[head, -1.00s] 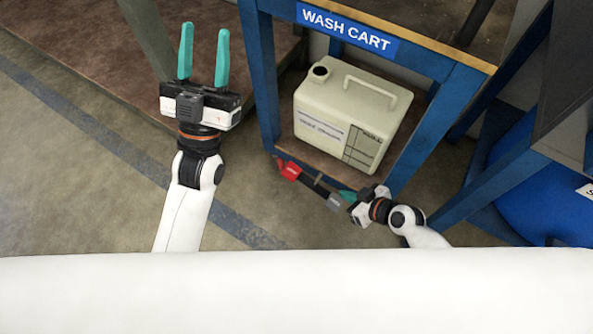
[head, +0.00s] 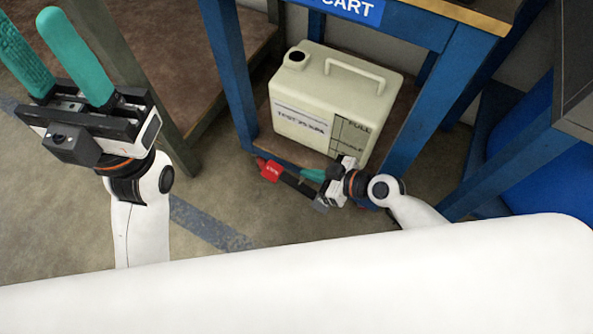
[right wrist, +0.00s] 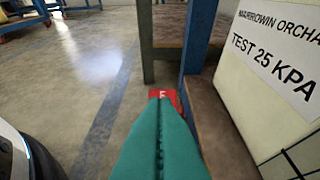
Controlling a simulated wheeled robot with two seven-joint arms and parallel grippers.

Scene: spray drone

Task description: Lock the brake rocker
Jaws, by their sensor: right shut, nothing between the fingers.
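The brake rocker (head: 295,185) is a dark bar low along the front of the wash cart's lower shelf. Its left end is a red pad (head: 268,170) and its right end is grey (head: 320,203). My right gripper (head: 303,174) is shut and empty, its teal fingers pointing left along the bar towards the red pad. In the right wrist view the closed fingertips (right wrist: 160,103) overlap the lower part of the red pad (right wrist: 162,94); I cannot tell whether they touch it. My left gripper (head: 27,22) is open and empty, raised at the upper left.
A cream jug (head: 300,105) stands on the lower shelf, just behind the rocker. Blue cart legs (head: 228,75) rise on both sides. A brown platform (head: 195,85) is at the left. Floor (head: 215,195) is clear in front of the cart.

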